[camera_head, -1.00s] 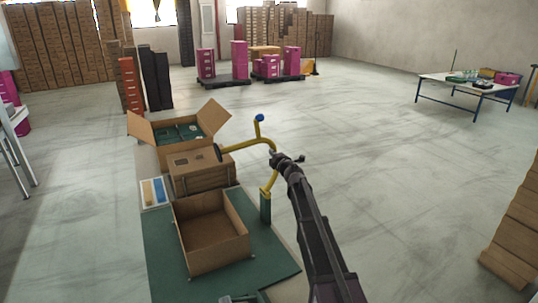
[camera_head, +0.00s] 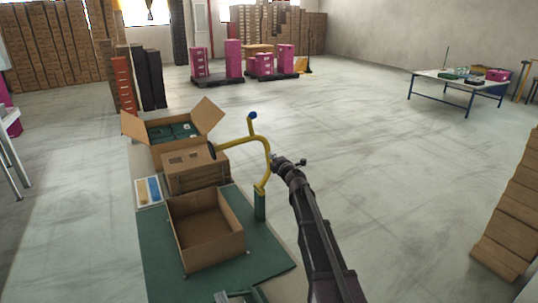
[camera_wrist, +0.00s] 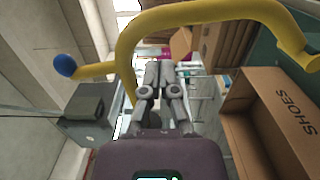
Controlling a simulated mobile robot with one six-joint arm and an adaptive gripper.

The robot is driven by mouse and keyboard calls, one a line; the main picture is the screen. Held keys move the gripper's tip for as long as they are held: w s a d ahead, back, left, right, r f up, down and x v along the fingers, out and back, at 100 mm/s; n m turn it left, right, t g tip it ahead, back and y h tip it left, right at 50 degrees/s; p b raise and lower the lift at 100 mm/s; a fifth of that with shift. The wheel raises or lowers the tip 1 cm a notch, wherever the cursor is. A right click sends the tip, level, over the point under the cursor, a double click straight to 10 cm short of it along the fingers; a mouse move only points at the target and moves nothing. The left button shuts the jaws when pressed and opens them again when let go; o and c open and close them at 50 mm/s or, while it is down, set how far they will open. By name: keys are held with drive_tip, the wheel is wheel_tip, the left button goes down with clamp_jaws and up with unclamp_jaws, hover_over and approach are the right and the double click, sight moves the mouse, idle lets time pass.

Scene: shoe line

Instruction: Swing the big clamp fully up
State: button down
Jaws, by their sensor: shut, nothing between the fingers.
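The big clamp (camera_head: 266,152) is a bent yellow tube on a green post (camera_head: 260,205) at the mat's right edge. Its arm reaches left to a dark round pad (camera_head: 212,151) by the closed carton's top right edge; I cannot tell if they touch. A blue ball handle (camera_head: 252,115) stands up from the tube. In the wrist view the yellow tube (camera_wrist: 210,12) arches across the top, with the blue ball (camera_wrist: 65,66) at left. My gripper (camera_head: 277,160) is shut and empty, just right of the tube's bend. Its fingers (camera_wrist: 160,66) show in the wrist view; contact is unclear.
An open empty carton (camera_head: 239,213) sits on the green mat (camera_head: 160,245). A closed carton (camera_head: 198,168) and an open-flapped box (camera_head: 160,147) stand behind it. Floor to the right is free up to the brown stack (camera_head: 505,230) and a table (camera_head: 450,82).

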drive_tip(key=shift+v, duration=2)
drive_tip(key=s+d+f+m+g+h, duration=0.2)
drive_tip(key=s+d+f+m+h, duration=0.2)
drive_tip(key=s+d+m+h, duration=0.4)
drive_tip(key=s+d+f+m+g+h, duration=0.25)
drive_tip(key=s+d+m+h, duration=0.2)
drive_tip(key=d+m, duration=0.35)
drive_tip(key=s+a+f+m+g+y, duration=0.2)
drive_tip(key=s+f+g, duration=0.2)
drive_tip(key=s, duration=0.5)
drive_tip(key=s+a+f+m+g+y, duration=0.1)
drive_tip(key=s+a+f+m+g, duration=0.1)
drive_tip(key=s, duration=0.7)
drive_tip(key=s+a+f+m+g+y, duration=0.2)
drive_tip(key=s+f+g, duration=0.4)
drive_tip(key=s, duration=0.4)
drive_tip(key=shift+a+m+y, duration=0.35)
drive_tip(key=shift+a+m, duration=0.05)
drive_tip(key=shift+a, duration=0.4)
